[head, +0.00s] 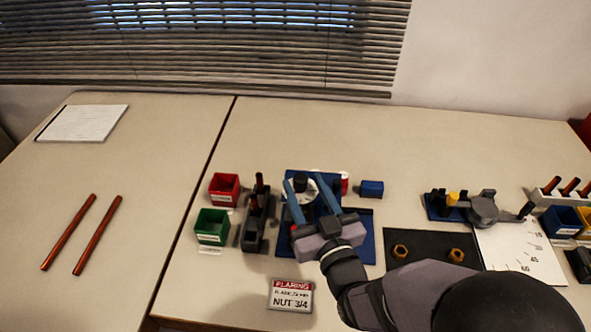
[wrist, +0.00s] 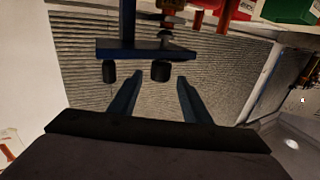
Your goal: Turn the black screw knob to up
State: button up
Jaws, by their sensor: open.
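The blue gauge rig (head: 367,240) stands at the middle of the table, with a round white dial (head: 291,189) on it. A black knob (head: 300,181) shows at the dial, between the blue fingers of my gripper (head: 307,181). In the wrist view, two short black cylinders hang from a dark blue bar (wrist: 145,49). One black cylinder (wrist: 160,71) lies in line with the gap of my open gripper (wrist: 158,76); the other black cylinder (wrist: 109,72) is left of the left finger. I cannot tell whether a finger touches the knob. No pointer mark is readable.
Red (head: 224,187) and green (head: 212,226) bins and a dark rack (head: 257,222) stand close on the left. A small blue block (head: 371,188) is on the right. A black mat (head: 428,249) with brass nuts lies further right. The left table is mostly clear.

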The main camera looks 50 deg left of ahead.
aim_at(298, 174)
jog(key=shift+p+x, duration=0.9)
jog(key=shift+x, duration=2.75)
jog(key=shift+f, duration=0.2)
jog(key=c, duration=1)
